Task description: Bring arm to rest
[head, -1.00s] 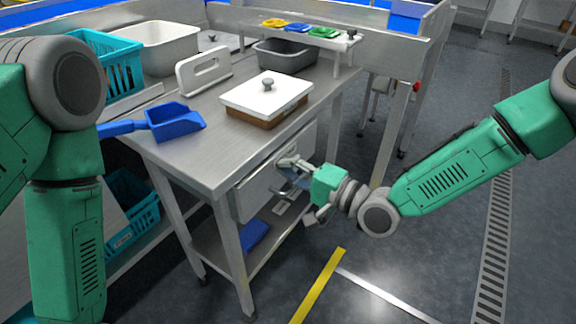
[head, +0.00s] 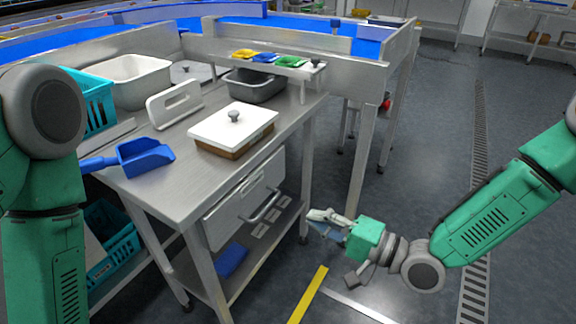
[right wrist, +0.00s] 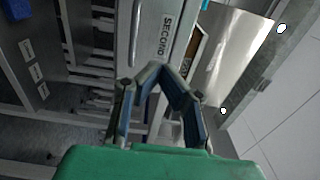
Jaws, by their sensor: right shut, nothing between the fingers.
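My right gripper (head: 322,224) is shut and empty, in the open air to the right of the steel table's (head: 186,182) drawer front (head: 232,208). It also shows in the right wrist view (right wrist: 158,70), its fingertips together, with a drawer front marked "SECOND" (right wrist: 172,30) beyond them. A gap separates the gripper from the drawer handle (head: 262,207) in the head view. My right arm (head: 500,205) comes in from the right over the floor. My left arm (head: 45,190) hangs at the left edge; its gripper is out of view.
On the table are a white-lidded box (head: 233,128), a blue scoop (head: 145,156), a white handled board (head: 174,104), a grey tub (head: 256,86) and a white basin (head: 141,82). Teal crates (head: 108,240) sit at the left.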

